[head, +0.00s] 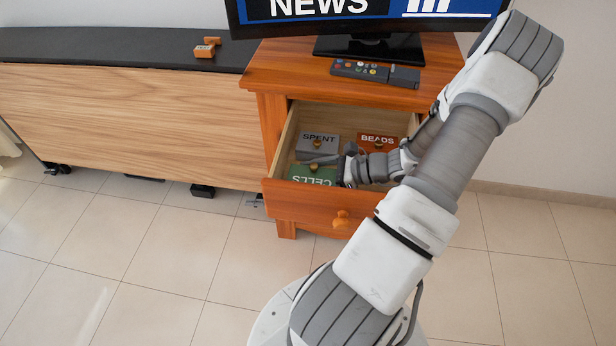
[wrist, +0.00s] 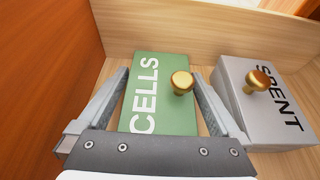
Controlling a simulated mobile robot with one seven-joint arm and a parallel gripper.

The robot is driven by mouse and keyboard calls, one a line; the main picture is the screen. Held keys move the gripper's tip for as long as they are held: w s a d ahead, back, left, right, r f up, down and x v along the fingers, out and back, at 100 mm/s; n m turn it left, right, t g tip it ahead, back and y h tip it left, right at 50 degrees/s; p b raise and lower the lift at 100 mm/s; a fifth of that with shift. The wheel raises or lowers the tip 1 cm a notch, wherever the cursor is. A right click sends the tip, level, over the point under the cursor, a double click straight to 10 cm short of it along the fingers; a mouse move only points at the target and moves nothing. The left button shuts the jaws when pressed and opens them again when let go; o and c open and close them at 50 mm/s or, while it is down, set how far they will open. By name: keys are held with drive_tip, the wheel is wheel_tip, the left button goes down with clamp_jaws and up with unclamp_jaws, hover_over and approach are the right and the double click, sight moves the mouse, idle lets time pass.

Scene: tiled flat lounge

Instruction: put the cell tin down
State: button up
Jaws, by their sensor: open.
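The cell tin (head: 313,175) is a green box with a brass knob, marked CELLS. It sits in the open drawer (head: 310,205) at the front left. In the wrist view the cell tin (wrist: 160,85) lies between the two spread fingers of my gripper (wrist: 170,95). The fingers stand on either side of it, apart from each other. In the head view my gripper (head: 325,162) reaches into the drawer from the right, at the tin's back edge. Whether the tin rests fully on the drawer floor is hard to tell.
A grey SPENT tin (head: 317,152) stands close beside the cell tin, and also shows in the wrist view (wrist: 240,115). A red BEADS tin (head: 376,139) is at the drawer's back right. Drawer walls enclose them. A remote (head: 360,71) and television (head: 370,15) are on the cabinet top.

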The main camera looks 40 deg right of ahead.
drive_tip(key=shift+r, duration=0.2)
drive_tip(key=p+v, duration=0.3)
drive_tip(key=v, duration=0.9)
drive_tip(key=shift+f, duration=0.15)
